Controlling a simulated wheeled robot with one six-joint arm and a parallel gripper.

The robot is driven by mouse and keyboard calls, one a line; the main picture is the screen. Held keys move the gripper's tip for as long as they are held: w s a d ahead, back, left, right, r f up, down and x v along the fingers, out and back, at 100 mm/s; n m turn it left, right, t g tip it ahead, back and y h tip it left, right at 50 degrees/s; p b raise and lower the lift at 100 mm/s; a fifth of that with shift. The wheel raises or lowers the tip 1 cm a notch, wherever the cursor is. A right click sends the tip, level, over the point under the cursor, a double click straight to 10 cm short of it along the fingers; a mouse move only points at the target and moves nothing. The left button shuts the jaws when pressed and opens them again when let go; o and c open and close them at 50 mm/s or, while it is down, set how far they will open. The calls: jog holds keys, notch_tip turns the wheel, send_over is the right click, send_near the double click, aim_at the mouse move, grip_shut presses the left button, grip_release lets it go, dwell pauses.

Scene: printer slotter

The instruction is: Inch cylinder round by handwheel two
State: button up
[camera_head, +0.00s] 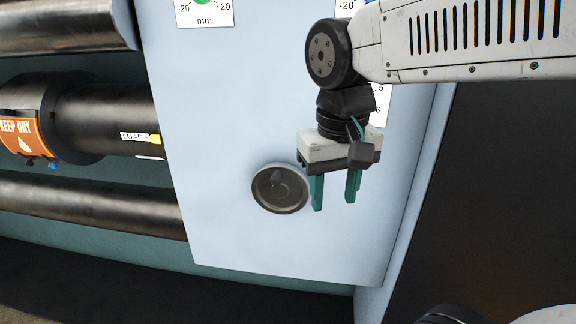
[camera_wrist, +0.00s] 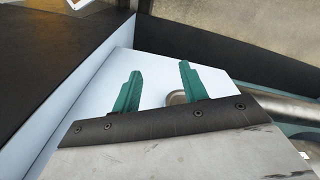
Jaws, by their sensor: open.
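A round dark handwheel (camera_head: 279,189) with a small knob is mounted on the pale blue panel in the head view. Its number is not readable. My gripper (camera_head: 335,204) is open and empty, fingers pointing down, just right of the handwheel, with one finger close to its rim in the picture. I cannot tell the gap in depth. In the wrist view my two teal fingers (camera_wrist: 158,82) stand apart in front of the pale panel. The cylinder (camera_head: 100,118) is dark, with an orange "KEEP DRY" label and a "LOAD" tag with a yellow pointer, at the left.
The pale blue panel (camera_head: 230,110) carries a dial card (camera_head: 204,12) marked -20 to +20 mm at the top, and another partly behind my arm. Dark rollers (camera_head: 80,207) lie left of the panel. Right of it is a dark surface (camera_head: 500,170). The panel below my gripper is clear.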

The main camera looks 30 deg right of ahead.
jog(key=w+a+r+m, duration=0.1)
jog(key=w+r+m, duration=0.15)
jog(key=w, duration=0.55)
jog(key=m+g+h, duration=0.1)
jog(key=m+g, duration=0.1)
jog(key=m, duration=0.1)
send_near(275, 173)
jog(key=f, duration=0.3)
jog(key=s+f, duration=0.1)
jog(key=f, duration=0.2)
jog(key=d+f, duration=0.1)
jog(key=f, duration=0.1)
jog(key=shift+s+f, duration=0.2)
jog(key=shift+f, duration=0.2)
grip_shut()
